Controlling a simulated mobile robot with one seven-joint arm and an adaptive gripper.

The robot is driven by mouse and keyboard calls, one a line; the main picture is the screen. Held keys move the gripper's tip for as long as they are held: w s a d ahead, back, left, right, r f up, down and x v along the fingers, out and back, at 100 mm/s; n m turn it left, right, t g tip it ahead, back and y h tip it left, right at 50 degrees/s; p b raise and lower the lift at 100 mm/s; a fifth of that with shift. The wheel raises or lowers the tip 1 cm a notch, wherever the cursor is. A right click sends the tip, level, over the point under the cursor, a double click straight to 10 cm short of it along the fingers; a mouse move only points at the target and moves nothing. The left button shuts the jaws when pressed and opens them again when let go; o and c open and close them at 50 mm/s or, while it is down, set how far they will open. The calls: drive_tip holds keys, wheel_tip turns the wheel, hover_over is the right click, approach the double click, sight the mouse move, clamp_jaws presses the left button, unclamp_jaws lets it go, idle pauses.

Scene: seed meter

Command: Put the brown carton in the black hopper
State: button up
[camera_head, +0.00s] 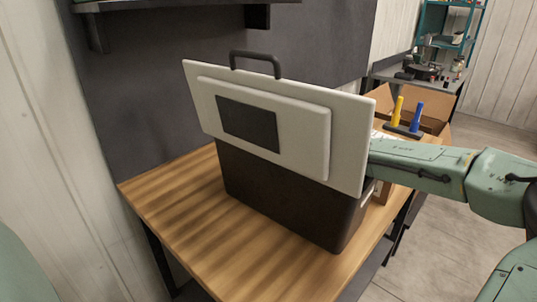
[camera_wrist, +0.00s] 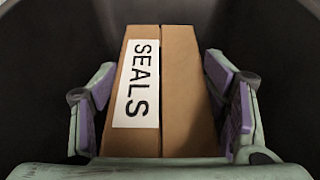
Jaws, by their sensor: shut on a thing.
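The black hopper (camera_head: 285,197) stands on the wooden table with its pale grey lid (camera_head: 345,133) tilted up; the lid hides its opening from the head camera. In the wrist view the brown carton (camera_wrist: 187,90), with a white "SEALS" label, lies between the purple pads of my gripper (camera_wrist: 165,85). My gripper is shut on the carton. Dark walls of the hopper (camera_wrist: 45,55) surround both in that view. Whether the carton touches the hopper floor cannot be told. In the head view my arm reaches in behind the lid, and gripper and carton are hidden.
The wooden table top (camera_head: 180,205) is clear to the left and front of the hopper. An open cardboard box (camera_head: 434,125) and yellow and blue upright handles (camera_head: 397,110) are behind at the right. A dark shelf (camera_head: 180,5) hangs above at the back left.

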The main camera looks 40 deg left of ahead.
drive_tip(key=shift+f+b, duration=0.35)
drive_tip(key=shift+f, duration=0.15)
drive_tip(key=o, duration=2)
drive_tip(key=shift+s+f, duration=0.1)
drive_tip(key=shift+f, duration=0.1)
drive_tip(key=shift+c, duration=0.2)
drive_tip(key=shift+r+p, duration=0.4)
drive_tip(key=b+v, duration=0.3)
drive_tip(key=v, duration=0.9)
drive_tip(key=shift+r, duration=0.3)
